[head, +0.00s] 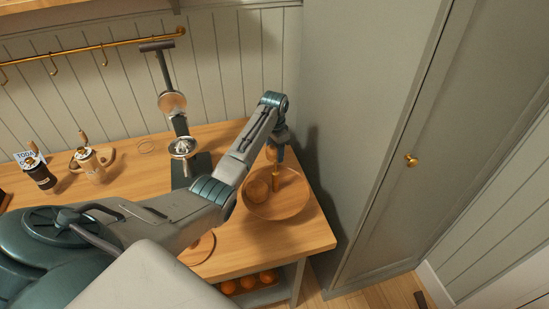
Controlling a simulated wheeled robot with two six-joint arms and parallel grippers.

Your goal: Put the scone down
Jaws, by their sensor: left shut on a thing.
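My left gripper (277,156) hangs from the arm that reaches across the table. It is shut on a small brown thing, which appears to be the scone (271,153), and holds it above the round brown bowl (293,206). The bowl stands near the table's right end. A rounded brown thing (257,191) shows inside the bowl, partly hidden by my arm, with a narrow upright tan piece beside it. My fingertips are small and partly hidden. My right gripper is not in view.
A juice press (180,125) stands behind my arm. A dark jar (40,174) and a tan jug (91,165) stand at the left. Oranges (247,283) lie on a lower shelf. A tall grey cabinet (360,130) rises close to the table's right end.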

